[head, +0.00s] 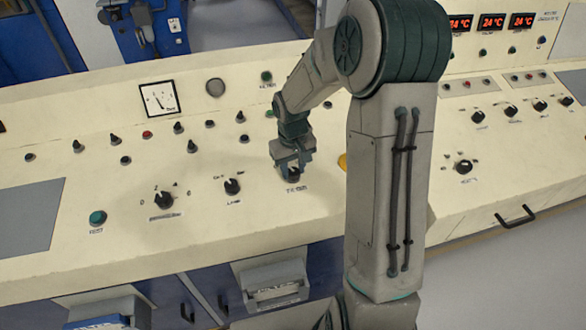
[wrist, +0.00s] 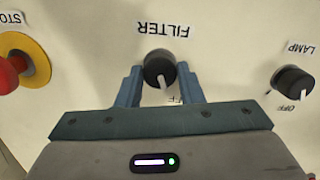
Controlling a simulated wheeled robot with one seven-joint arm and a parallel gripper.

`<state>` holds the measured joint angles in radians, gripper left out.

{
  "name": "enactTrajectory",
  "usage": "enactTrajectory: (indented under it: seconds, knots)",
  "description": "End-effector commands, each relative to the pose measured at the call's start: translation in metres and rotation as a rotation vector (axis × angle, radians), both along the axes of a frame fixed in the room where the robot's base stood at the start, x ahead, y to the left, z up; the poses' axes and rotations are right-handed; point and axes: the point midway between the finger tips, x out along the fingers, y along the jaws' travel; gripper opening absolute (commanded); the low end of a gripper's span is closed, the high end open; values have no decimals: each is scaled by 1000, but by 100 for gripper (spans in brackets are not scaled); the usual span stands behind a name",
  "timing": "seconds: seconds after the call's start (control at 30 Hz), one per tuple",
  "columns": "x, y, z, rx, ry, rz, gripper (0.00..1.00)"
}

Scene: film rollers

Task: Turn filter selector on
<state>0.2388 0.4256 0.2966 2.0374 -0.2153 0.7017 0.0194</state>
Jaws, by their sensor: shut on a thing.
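The filter selector (wrist: 160,68) is a round black knob with a white pointer line, under the FILTER label in the wrist view. Its line points down in that view, slightly right, toward a partly hidden OFF mark. My gripper (wrist: 160,82) has one blue-grey finger on each side of the knob and is shut on it. In the head view my gripper (head: 292,163) reaches down onto the sloped panel, and the knob (head: 293,173) shows only in part between the fingers.
The lamp knob (head: 232,186) sits left of my gripper, and a larger numbered knob (head: 163,200) lies further left. A red stop button on a yellow ring (wrist: 20,65) is close on the other side. Small knobs and buttons line the panel behind.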

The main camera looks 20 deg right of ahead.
Motion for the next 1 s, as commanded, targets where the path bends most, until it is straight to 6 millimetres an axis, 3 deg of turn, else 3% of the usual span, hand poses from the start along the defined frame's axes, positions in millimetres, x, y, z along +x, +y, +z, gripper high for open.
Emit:
enactTrajectory:
  seconds: [0.7,1.0]
  knots:
    - [0,-1,-1,65,-2,-637,11]
    - [0,-1,0,84,-3,-833,11]
